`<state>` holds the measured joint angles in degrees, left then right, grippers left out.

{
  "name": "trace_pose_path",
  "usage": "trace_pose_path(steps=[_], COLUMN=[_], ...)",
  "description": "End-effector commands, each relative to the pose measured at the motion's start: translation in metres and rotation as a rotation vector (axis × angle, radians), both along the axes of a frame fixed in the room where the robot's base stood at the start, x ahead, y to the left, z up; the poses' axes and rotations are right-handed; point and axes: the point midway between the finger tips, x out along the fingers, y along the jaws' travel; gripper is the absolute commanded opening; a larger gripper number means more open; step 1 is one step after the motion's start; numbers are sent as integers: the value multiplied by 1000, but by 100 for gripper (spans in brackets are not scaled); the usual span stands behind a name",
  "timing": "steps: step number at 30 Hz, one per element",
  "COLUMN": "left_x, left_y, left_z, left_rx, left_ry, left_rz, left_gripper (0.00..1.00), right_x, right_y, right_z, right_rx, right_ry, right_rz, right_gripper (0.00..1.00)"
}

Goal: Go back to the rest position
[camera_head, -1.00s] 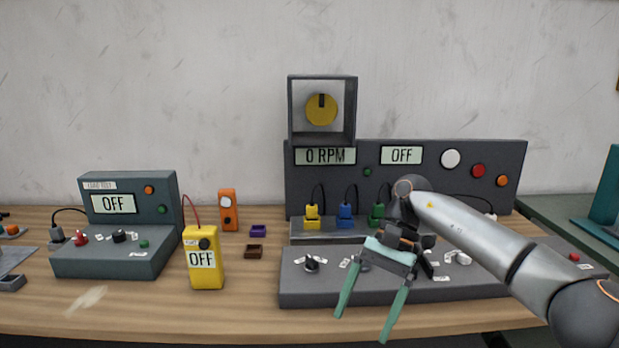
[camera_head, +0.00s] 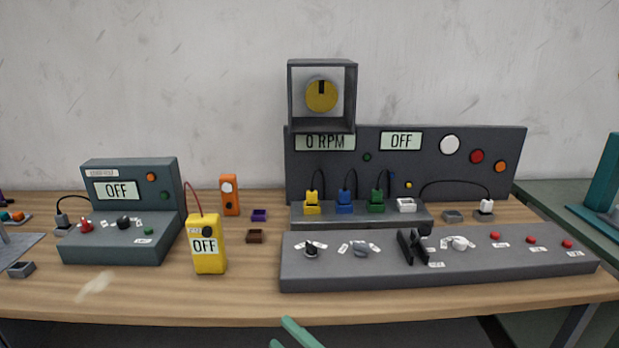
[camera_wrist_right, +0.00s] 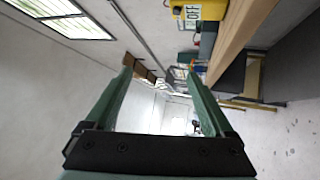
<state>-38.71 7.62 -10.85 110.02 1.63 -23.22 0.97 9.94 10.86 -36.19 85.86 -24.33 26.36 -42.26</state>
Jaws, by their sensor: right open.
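My right gripper (camera_wrist_right: 160,72) shows in the right wrist view as two green fingers spread apart with nothing between them. In the head view only a bit of a green finger of my right gripper (camera_head: 300,333) shows at the bottom edge, in front of the table. The rest of the right arm is out of that view. It is clear of the long grey control panel (camera_head: 325,272). My left gripper is in neither view.
The wooden table (camera_head: 180,297) holds a dark back panel (camera_head: 450,180) reading 0 RPM and OFF, a grey-green console (camera_head: 100,247) at left and a yellow meter (camera_head: 207,262). The yellow meter (camera_wrist_right: 190,12) also shows in the wrist view. The table's front strip is mostly bare.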

Motion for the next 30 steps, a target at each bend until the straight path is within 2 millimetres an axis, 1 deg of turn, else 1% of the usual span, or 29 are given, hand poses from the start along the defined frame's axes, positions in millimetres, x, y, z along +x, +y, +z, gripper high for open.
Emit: trace_pose_path(steps=[1,5,6,8,9,11,12,14,15,18,21,24,30], left_x=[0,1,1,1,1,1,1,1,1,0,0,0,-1], left_y=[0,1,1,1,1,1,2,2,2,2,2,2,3], left_z=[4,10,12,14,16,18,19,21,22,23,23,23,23], left_rx=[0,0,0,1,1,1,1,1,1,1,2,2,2], left_ry=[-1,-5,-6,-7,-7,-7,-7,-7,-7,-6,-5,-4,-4], left_rz=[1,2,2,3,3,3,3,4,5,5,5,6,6], left_gripper=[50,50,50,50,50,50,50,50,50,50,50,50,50], right_x=[-3,-15,-23,-39,-52,-75,-91,-116,-132,-165,-184,-192,-192], right_y=[-16,-62,-77,-100,-114,-135,-148,-165,-175,-192,-202,-205,-205], right_z=[-16,-66,-83,-109,-126,-150,-164,-182,-193,-210,-219,-222,-223], right_rx=[66,249,307,395,455,543,598,677,721,812,864,882,882], right_ry=[150,534,649,817,926,1079,1174,1297,1368,1499,1569,1597,1599], right_rz=[-55,-203,-251,-327,-379,-458,-510,-585,-631,-723,-778,-799,-800], right_gripper=[88,88,88,88,88,88,88,88,88,88,88,88,88])
